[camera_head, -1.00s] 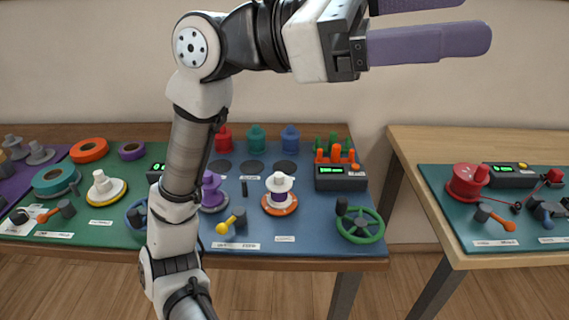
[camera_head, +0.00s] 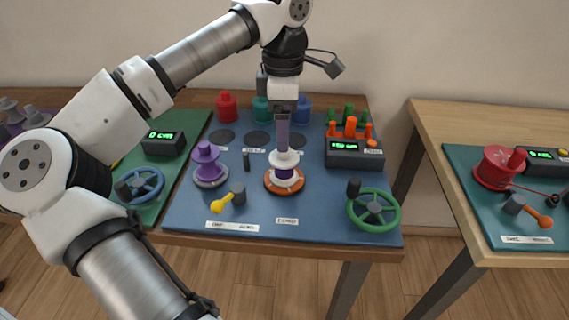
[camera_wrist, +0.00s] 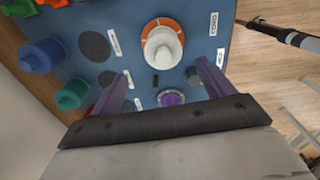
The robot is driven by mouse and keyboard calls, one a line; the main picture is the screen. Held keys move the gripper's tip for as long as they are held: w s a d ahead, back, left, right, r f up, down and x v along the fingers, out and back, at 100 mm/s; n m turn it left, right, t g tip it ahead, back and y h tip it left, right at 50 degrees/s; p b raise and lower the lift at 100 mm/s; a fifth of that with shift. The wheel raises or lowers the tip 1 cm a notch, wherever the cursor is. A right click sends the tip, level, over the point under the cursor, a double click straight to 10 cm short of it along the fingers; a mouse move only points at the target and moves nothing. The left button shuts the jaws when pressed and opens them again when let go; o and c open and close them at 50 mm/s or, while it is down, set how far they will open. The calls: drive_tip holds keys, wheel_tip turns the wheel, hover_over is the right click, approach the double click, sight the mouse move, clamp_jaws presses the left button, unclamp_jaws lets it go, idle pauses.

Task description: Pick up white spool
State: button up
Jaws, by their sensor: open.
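In the wrist view the white spool (camera_wrist: 162,50) sits on the orange disc (camera_wrist: 172,24), beyond the open fingers (camera_wrist: 164,72). Nothing is between the fingers, and the spool looks apart from them.
A purple spool (camera_head: 208,165) stands to the left and a yellow-knobbed crank (camera_head: 229,200) in front. A green handwheel (camera_head: 373,210) is at the right. A display box (camera_head: 354,152) and red (camera_head: 227,105), teal and blue spools are behind. A second table (camera_head: 440,125) stands apart at right.

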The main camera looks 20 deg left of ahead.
sight(285, 160)
wheel_tip(285, 160, down, 4)
drive_tip(key=shift+r, duration=0.1)
drive_tip(key=f, duration=0.5)
drive_tip(key=shift+s+d+f+p, duration=0.1)
drive_tip(key=shift+s+d+p, duration=0.1)
drive_tip(key=shift+d+p, duration=0.1)
drive_tip(key=c, duration=1)
